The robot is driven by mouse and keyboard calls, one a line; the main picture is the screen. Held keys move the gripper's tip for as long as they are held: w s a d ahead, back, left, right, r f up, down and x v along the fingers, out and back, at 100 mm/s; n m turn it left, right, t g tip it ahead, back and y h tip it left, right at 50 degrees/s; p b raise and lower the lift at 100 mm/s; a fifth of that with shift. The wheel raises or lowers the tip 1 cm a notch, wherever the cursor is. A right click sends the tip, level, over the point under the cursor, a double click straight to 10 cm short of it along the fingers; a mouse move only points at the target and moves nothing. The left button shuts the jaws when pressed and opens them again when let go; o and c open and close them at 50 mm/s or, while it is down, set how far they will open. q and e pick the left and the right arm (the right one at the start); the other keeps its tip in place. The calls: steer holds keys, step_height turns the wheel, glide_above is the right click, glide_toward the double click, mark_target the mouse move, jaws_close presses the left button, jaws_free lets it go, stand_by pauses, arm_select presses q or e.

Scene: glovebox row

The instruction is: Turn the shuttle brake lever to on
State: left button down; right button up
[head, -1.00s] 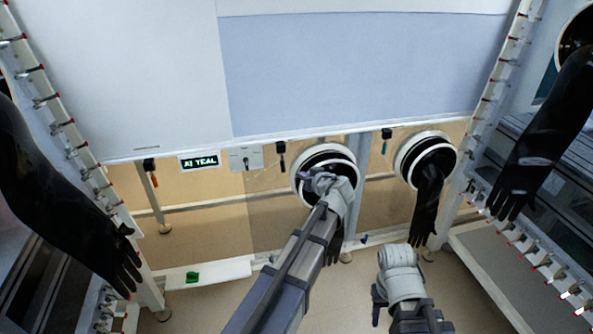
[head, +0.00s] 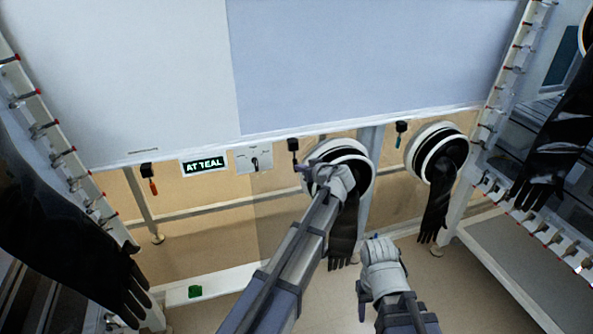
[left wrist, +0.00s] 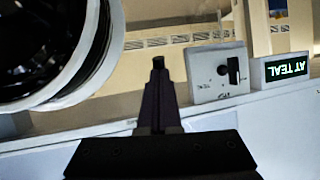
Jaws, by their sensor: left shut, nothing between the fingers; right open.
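A pale panel (head: 243,164) with a small dark lever (head: 255,162) is mounted under the big white board, right of a lit sign. Its lever (left wrist: 233,70) also shows in the left wrist view, standing out from the panel. The panel's markings are too small to read. My left gripper (head: 300,166) is shut and empty, to the right of the panel and apart from it in the head view. In the left wrist view its fingers (left wrist: 158,68) are together, left of the panel. My right gripper (head: 361,300) is open, low in the head view, far from the panel.
The lit sign (head: 204,165) reads "AT TEAL". A round glove port (head: 365,165) sits behind my left gripper; another port (head: 415,160) is further right. Hanging handles line the board's edge, one orange (head: 153,187), one teal (head: 398,142). Black gloves hang at both sides.

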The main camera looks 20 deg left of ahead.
arm_select(q)
steer(key=w+a+f+t+y+b, duration=0.1)
steer(key=w+f+y+b, duration=0.1)
steer(key=b, duration=0.5)
steer(key=shift+w+a+f+t, duration=0.1)
steer(key=shift+a+f+t, duration=0.1)
steer(key=shift+t, duration=0.2)
arm_select(e)
step_height(320, 180, down, 7)
steer(key=shift+d, duration=0.1)
